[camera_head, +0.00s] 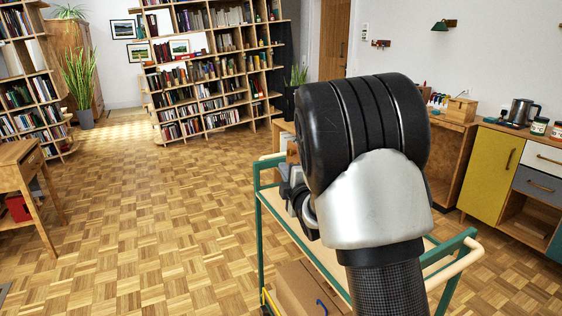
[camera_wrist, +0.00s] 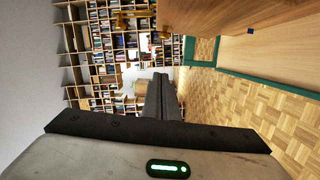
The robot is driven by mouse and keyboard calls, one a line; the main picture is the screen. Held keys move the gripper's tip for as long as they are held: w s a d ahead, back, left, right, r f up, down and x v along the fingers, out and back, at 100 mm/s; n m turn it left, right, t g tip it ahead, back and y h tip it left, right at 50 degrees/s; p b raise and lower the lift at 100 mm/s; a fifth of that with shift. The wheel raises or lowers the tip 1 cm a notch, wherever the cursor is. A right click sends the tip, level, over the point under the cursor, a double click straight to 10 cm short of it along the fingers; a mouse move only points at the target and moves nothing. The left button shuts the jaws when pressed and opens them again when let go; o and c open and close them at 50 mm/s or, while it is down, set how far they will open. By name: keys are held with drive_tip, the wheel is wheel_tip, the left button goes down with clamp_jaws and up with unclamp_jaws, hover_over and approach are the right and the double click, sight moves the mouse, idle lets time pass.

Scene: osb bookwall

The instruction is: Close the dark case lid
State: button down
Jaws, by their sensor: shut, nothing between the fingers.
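I cannot make out the dark case or its lid in either view. My own arm covers much of the trolley in the head view and may hide them. The trolley (camera_head: 262,215) has a green frame, a pale top and wooden handles, and stands right in front of me. Its green edge also shows in the wrist view (camera_wrist: 262,80). My gripper (camera_wrist: 160,80) shows in the wrist view with its dark fingers together and nothing between them. Its fingertips are hidden behind my arm in the head view.
A brown box (camera_head: 305,290) sits low in the trolley. A counter with a yellow door (camera_head: 490,170) and a kettle (camera_head: 521,112) stands at the right. Tall bookshelves (camera_head: 205,85) line the back, and a wooden desk (camera_head: 22,160) stands left. The parquet floor (camera_head: 150,220) between is clear.

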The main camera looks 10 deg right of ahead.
drive_tip(key=b, duration=0.1)
approach(288, 155)
drive_tip(key=w+a, duration=0.5)
drive_tip(key=a, duration=0.1)
drive_tip(key=d, duration=0.1)
drive_tip(key=w+d, duration=0.1)
drive_tip(key=d+r, duration=0.1)
drive_tip(key=d, duration=0.1)
drive_tip(key=shift+w+b, duration=0.25)
drive_tip(key=shift+b, duration=0.05)
drive_tip(key=shift+r, duration=0.1)
